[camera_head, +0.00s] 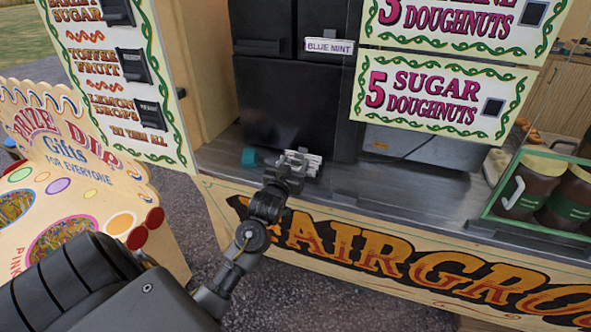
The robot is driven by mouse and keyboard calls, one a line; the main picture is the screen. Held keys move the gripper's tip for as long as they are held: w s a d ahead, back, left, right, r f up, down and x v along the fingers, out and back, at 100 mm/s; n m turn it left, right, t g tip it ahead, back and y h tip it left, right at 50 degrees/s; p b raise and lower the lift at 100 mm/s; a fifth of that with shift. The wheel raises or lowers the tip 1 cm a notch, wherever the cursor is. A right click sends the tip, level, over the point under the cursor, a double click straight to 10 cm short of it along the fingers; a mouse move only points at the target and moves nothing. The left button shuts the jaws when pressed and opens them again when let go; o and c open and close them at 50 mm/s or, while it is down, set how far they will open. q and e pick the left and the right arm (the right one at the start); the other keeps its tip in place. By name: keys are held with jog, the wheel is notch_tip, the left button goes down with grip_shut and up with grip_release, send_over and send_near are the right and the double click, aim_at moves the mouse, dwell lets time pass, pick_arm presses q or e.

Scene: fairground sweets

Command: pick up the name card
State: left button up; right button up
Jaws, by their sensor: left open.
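My left gripper (288,165) is over the front of the steel counter, jaws open. Just behind and right of its fingers is a small white item with dark marks (313,164), on the counter and partly hidden by the gripper. I cannot tell whether it is a card or whether the fingers touch it. A white name card reading "BLUE MINT" (329,46) is upright on the front of the black cabinet (287,105), above and behind the gripper and apart from it. My right gripper is not in view.
A small teal block (249,157) sits left of the gripper on the counter (350,180). A sugar doughnuts sign (437,96) hangs at the right. Brown jugs stand in a green-framed case (540,190). The counter right of the gripper is clear.

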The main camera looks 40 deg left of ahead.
pick_arm(q)
jog(key=shift+w+a, duration=0.1)
jog(key=shift+w, duration=0.1)
jog(key=c, duration=0.9)
jog(key=shift+r, duration=0.1)
